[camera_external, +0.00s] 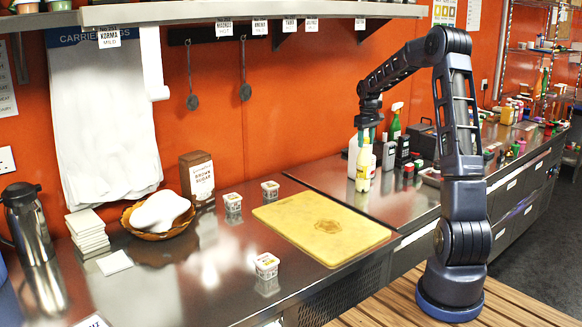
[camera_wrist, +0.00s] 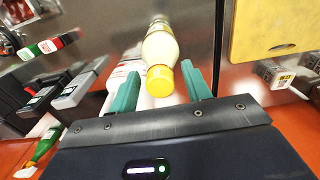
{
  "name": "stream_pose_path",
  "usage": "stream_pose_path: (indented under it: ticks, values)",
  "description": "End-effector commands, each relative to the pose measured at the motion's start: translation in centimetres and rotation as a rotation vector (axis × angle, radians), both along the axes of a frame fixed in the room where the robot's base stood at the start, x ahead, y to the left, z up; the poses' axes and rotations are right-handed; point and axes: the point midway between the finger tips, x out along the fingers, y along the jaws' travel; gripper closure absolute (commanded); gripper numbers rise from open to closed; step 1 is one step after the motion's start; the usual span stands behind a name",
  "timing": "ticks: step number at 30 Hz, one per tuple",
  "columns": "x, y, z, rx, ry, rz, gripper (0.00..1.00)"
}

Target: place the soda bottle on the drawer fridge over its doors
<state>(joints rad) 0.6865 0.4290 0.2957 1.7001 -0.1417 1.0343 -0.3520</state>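A pale bottle with a yellow cap, apparently the soda bottle (camera_external: 363,168), stands on the steel counter behind the cutting board. In the wrist view the bottle (camera_wrist: 160,50) has its cap between my teal fingers, with a small gap on each side. My gripper (camera_external: 368,132) points down just above the bottle; in the wrist view my gripper (camera_wrist: 160,92) is open. The right-hand steel unit with labelled drawer fronts, possibly the drawer fridge (camera_external: 517,185), carries the bottles on its top. I cannot tell for sure which unit is the fridge.
White and dark bottles (camera_external: 389,152) stand close beside the soda bottle. A yellow cutting board (camera_external: 290,213) lies on the nearer counter, with small tubs (camera_external: 266,265), a brown sugar box (camera_external: 197,178) and a bread basket (camera_external: 133,222). Steel in front of the bottle is clear.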

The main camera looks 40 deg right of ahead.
Motion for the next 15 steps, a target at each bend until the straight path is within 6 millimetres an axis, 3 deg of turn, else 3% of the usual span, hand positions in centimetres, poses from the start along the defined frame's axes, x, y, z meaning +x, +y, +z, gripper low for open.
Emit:
stream_pose_path:
  ticks: [8, 15]
  values:
    - [0.0, 0.0, 1.4, -0.001, -0.001, 0.0, 0.52]
    - [0.1, 0.0, 5.8, -0.002, -0.003, 0.0, 0.52]
